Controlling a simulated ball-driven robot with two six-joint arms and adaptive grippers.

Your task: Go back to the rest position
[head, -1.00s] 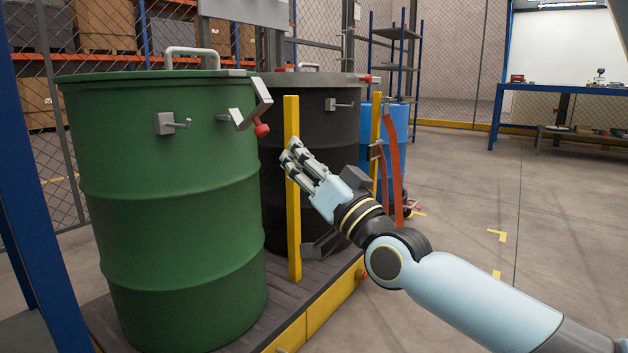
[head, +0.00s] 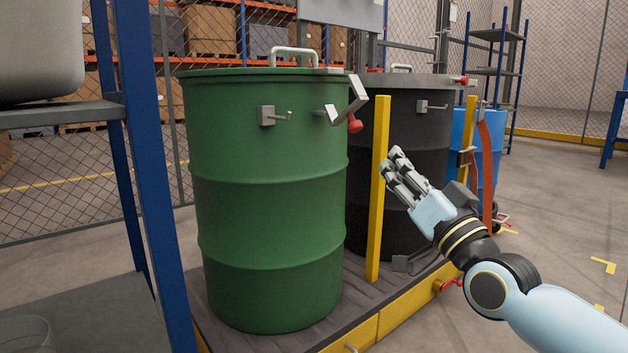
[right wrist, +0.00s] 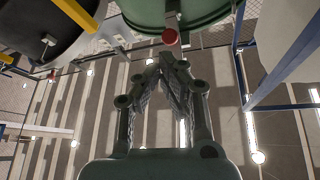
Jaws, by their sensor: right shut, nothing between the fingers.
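My right gripper (head: 393,158) is shut and empty in the head view. It is raised in front of the black drum (head: 408,130), just right of a yellow post (head: 378,190), and looks apart from both. In the right wrist view its fingers (right wrist: 166,62) meet at the tips, near a red knob (right wrist: 171,37) in the picture. My right arm comes in from the lower right of the head view. My left gripper is not in view.
A green drum (head: 265,210) with a grey lever latch (head: 350,100) and red knob (head: 355,124) stands on a dark pallet with a yellow edge (head: 400,310). A blue drum (head: 465,130) stands behind. A blue rack post (head: 150,180) is at left. Open floor (head: 560,220) lies right.

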